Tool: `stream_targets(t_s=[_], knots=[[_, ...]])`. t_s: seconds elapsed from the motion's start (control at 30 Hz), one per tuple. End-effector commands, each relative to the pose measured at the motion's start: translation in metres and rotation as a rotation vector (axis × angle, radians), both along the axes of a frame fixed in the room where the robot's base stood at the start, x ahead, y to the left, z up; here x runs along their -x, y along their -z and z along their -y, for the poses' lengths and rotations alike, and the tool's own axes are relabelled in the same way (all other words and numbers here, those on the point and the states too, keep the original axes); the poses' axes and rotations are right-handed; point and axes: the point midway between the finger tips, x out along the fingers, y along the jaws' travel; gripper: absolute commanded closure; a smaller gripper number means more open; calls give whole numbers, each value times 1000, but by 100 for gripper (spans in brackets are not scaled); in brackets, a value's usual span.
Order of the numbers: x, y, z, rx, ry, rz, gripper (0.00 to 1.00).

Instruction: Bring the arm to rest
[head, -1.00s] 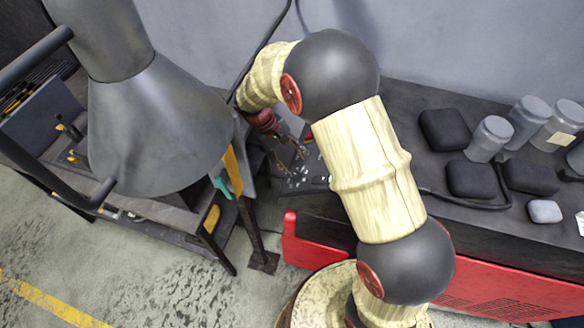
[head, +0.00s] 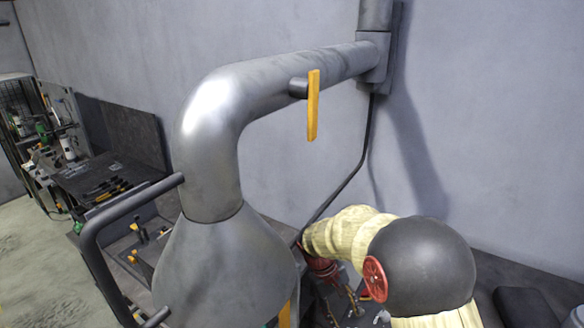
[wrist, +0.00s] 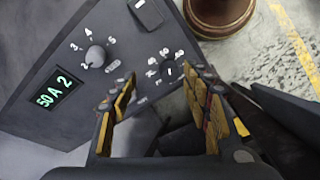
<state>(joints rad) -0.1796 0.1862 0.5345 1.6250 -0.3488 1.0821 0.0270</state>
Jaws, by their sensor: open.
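My arm (head: 415,265), cream with dark round joints, shows at the bottom of the head view. My gripper (head: 343,304) is partly visible there, low beside the grey hood. In the wrist view my gripper (wrist: 170,92) is open, its yellow-padded fingers well apart with nothing held between them. Beyond the fingers is a dark control panel (wrist: 60,110) with a numbered knob (wrist: 95,57), a second dial (wrist: 168,70) and a green lit display (wrist: 53,92). I cannot tell whether the fingertips touch the panel.
A grey extraction hood (head: 225,268) with a thick duct (head: 290,75) stands left of my arm. A dark handle bar (head: 95,240) runs beside it. A workbench with tools (head: 95,180) is at the far left. Bare floor (head: 25,240) lies at the lower left.

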Motion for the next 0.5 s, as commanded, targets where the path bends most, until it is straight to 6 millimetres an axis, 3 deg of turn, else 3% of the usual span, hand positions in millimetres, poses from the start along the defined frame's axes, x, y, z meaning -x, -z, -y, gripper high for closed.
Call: stream_targets(t_s=[0.1, 0.5], knots=[[27, 8, -6, -33, 18, -25, 52], [107, -47, -15, -209, 141, 171, 52]])
